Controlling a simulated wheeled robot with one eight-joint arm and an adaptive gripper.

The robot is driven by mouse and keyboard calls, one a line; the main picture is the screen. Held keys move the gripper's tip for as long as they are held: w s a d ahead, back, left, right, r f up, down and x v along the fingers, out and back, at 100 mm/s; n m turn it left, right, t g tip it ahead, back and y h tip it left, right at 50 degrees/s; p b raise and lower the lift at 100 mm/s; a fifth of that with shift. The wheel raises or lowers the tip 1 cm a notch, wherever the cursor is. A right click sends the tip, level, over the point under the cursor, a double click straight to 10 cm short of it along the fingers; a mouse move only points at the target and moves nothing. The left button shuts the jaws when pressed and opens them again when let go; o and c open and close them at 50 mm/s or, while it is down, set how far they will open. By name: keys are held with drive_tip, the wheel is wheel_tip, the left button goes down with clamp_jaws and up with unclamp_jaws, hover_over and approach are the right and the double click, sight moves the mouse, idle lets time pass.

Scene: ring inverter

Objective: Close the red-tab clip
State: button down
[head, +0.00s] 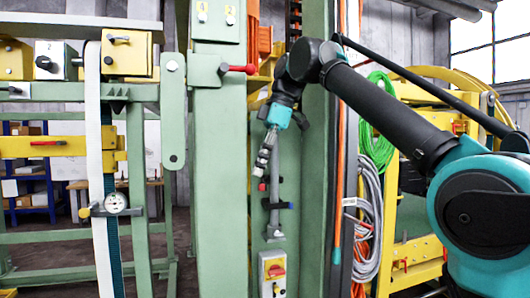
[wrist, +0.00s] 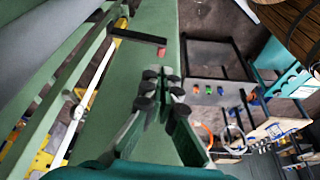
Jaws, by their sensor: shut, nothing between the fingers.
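My gripper (wrist: 162,86) is shut and empty, its dark finger pads close together in the wrist view. In the head view my gripper (head: 261,166) points down in front of the green column. A dark bar with a red end (wrist: 162,51), which looks like the red-tab clip, lies just beyond the fingertips in the wrist view. In the head view a small red tab (head: 262,186) shows just below the fingertips, left of a grey upright rod. I cannot tell whether the fingers touch it or how far the clip is open.
Green cable (head: 378,135) and grey cable (head: 369,220) hang to the right. A red-handled lever (head: 238,68) is at upper left on the green column.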

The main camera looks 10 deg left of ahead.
sight(263, 185)
drive_tip(key=shift+x, duration=1.65)
drive_tip(key=shift+d, duration=0.1)
